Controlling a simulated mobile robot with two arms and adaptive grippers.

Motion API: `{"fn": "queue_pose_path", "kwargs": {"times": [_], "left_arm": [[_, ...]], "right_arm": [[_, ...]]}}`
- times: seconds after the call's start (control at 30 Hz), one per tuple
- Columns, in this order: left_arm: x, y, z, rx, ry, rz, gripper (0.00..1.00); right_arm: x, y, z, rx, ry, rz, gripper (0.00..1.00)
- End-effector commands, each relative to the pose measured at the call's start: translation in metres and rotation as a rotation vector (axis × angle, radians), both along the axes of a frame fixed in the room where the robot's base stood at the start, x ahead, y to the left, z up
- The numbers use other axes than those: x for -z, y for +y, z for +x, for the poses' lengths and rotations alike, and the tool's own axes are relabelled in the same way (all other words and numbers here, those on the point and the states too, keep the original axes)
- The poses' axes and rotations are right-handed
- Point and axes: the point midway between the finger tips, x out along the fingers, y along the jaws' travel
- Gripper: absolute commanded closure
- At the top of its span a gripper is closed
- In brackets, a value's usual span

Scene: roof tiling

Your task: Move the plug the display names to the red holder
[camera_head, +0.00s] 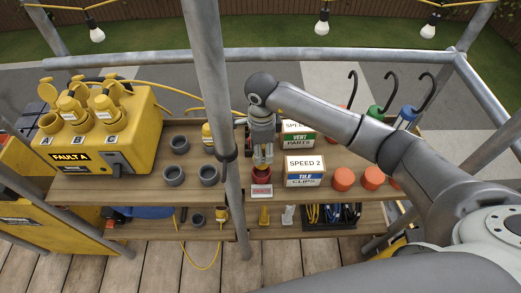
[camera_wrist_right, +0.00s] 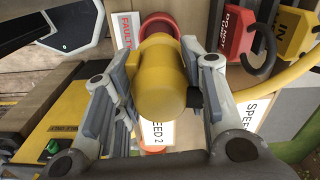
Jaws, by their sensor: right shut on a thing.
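The display (camera_head: 70,156) on the yellow power box reads FAULT A. The red holder (camera_head: 261,171) stands on the upper shelf behind a small sign; in the right wrist view its red rim (camera_wrist_right: 158,20) shows just beyond the plug. My right gripper (camera_head: 263,160) is shut on a yellow plug (camera_wrist_right: 161,75) right at the red holder. In the head view the gripper mostly hides the plug, and I cannot tell how far it sits inside. On the box, socket A (camera_head: 49,123) looks open, while yellow plugs show at the other sockets. My left gripper is not in view.
Several grey holders (camera_head: 174,175) stand left of the metal pole (camera_head: 216,90), which rises close beside my right gripper.

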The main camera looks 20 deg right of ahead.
Motion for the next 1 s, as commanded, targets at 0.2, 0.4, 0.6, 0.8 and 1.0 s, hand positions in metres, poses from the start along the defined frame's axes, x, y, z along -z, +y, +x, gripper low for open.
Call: {"fn": "queue_pose_path", "kwargs": {"times": [0.2, 0.4, 0.6, 0.8, 1.0], "left_arm": [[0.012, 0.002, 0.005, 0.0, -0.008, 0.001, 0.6], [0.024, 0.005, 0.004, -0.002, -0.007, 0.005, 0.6], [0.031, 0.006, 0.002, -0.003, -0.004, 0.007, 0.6], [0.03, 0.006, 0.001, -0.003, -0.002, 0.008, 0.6], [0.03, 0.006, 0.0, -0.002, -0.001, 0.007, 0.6]], "right_arm": [[0.021, 0.0, -0.001, 0.0, 0.002, 0.001, 0.9], [0.041, 0.0, 0.0, 0.001, 0.0, 0.002, 0.9], [0.053, 0.0, 0.0, 0.0, 0.0, 0.001, 0.9], [0.053, 0.0, 0.0, 0.0, 0.0, 0.001, 0.9], [0.053, 0.0, 0.0, 0.0, 0.0, 0.001, 0.9]]}}
